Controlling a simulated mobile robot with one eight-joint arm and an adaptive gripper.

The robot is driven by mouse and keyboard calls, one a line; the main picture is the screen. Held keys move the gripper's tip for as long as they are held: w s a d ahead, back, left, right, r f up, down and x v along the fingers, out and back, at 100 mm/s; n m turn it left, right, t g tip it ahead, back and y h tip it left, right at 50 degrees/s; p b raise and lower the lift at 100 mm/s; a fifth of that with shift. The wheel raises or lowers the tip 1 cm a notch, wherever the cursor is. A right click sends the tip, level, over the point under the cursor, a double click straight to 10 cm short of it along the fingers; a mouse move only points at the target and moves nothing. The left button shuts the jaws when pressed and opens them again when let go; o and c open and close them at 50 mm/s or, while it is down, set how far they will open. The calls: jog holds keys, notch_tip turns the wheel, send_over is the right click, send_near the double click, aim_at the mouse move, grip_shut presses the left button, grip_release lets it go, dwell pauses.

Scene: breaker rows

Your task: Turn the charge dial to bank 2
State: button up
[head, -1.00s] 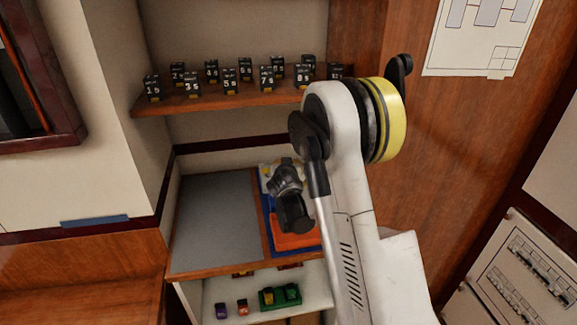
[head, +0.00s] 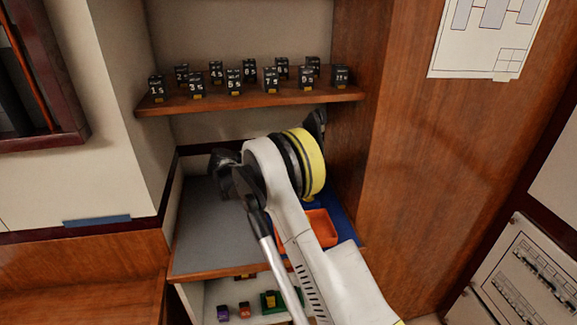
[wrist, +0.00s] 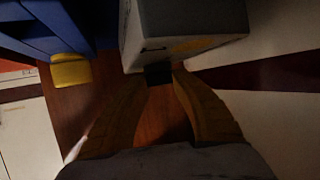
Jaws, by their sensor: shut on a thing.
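In the wrist view my gripper (wrist: 160,78) has its two yellow-brown fingers closed together on a small black piece (wrist: 158,73). This piece sits at the near end of a pale box (wrist: 188,42). I cannot tell whether it is the charge dial; no markings or bank numbers are readable on it. In the head view my wrist is a dark shape over the back of the grey worktop (head: 212,235), left of my arm's yellow-banded joint. My fingertips and the pale box are hidden there.
Numbered black blocks (head: 234,82) line the wooden shelf (head: 250,101) above. An orange tray (head: 322,229) lies on a blue one (head: 343,222) beside my arm. Small coloured items and a green tray (head: 271,302) are on the lower shelf. A breaker panel (head: 520,285) is at lower right.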

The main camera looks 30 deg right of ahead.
jog(key=m+g, duration=0.1)
jog(key=g, duration=0.1)
jog(key=m+g, duration=0.4)
jog(key=shift+w+d+f+y, duration=0.15)
jog(key=shift+w+y, duration=0.15)
jog(key=shift+m+g, duration=0.3)
jog(key=shift+m, duration=0.1)
jog(key=o, duration=1.3)
jog(key=shift+d+f, duration=0.1)
jog(key=shift+c, duration=0.2)
notch_tip(320, 180, up, 10)
jog(key=shift+c, duration=0.5)
